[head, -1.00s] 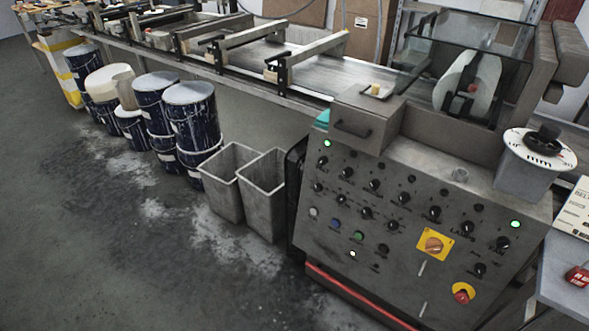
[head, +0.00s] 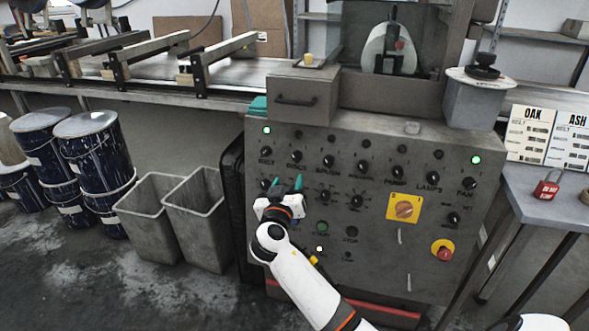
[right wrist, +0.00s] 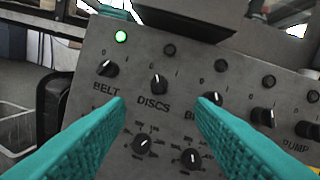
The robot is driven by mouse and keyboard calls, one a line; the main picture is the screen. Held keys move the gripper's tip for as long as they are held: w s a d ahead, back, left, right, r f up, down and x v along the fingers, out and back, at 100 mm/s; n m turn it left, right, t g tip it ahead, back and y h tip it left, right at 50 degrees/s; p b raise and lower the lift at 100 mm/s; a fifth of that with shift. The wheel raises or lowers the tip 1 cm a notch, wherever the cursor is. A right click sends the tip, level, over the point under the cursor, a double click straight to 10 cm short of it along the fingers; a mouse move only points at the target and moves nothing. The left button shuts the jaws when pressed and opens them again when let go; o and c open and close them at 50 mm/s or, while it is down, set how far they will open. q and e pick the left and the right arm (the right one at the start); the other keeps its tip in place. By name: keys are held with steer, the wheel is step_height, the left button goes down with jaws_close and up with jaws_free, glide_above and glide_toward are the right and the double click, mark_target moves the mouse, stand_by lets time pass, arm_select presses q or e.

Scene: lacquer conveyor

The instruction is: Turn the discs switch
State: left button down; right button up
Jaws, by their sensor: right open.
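The discs switch (head: 296,156) is a small black rotary knob in the upper knob row of the grey control panel (head: 375,255). In the right wrist view the knob (right wrist: 160,84) sits above its DISCS label, between the belt and brush knobs. Its pale mark appears near the top. The lamp above it is dark. My right gripper (head: 287,184) is open and empty, in front of the panel just below the discs knob. In the right wrist view its teal fingers (right wrist: 162,108) are spread either side of the knob's line, apart from it. My left gripper is not in view.
The belt knob (right wrist: 108,68) and brush knob (right wrist: 212,98) flank the discs knob closely. Lower dials (right wrist: 143,145) lie beneath. A drawer box (head: 300,98) with a handle juts out above. Grey bins (head: 150,215) stand left of the panel. A red emergency button (head: 443,252) is lower right.

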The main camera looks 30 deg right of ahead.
mark_target(295, 161)
steer(key=x, duration=1)
steer(key=shift+w+d+f+b, duration=0.1)
steer(key=shift+w+b, duration=0.05)
steer(key=shift+b, duration=0.15)
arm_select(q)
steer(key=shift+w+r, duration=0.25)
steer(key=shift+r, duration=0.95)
arm_select(e)
steer(key=shift+w+d, duration=0.3)
steer(key=c, duration=0.9)
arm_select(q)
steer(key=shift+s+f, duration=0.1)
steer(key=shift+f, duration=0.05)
arm_select(e)
steer(key=shift+c, duration=0.3)
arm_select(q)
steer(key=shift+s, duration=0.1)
